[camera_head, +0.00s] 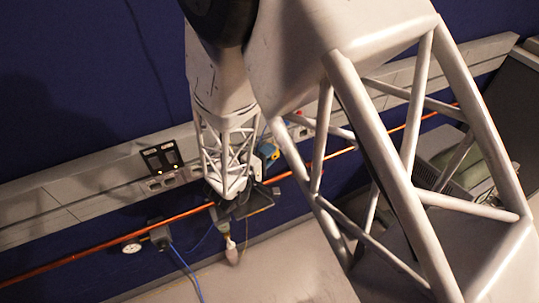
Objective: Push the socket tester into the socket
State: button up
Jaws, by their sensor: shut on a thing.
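My gripper (238,206) hangs at the end of my white lattice arm, in front of the wall trunking and pointing down. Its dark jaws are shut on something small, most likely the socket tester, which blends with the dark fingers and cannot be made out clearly. On the trunking to the left is a dark socket plate (161,158) with two bright spots. Pale sockets (160,183) sit just below it, apart from my gripper. Any socket directly behind my gripper is hidden by my arm.
An orange-red pipe (72,258) runs along the wall below the trunking (50,212). A blue plug-like thing (269,153) is right of my gripper. A grey box with a blue cable (160,236) and a pale hanging object (231,251) are below. Dark equipment (516,100) stands at right.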

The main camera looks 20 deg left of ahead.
jog(key=shift+w+a, duration=0.15)
jog(key=shift+w, duration=0.05)
jog(key=o, duration=1)
jog(key=shift+s+a, duration=0.1)
jog(key=shift+s, duration=0.05)
jog(key=v, duration=0.7)
jog(key=shift+s, duration=0.25)
jog(key=shift+a, duration=0.1)
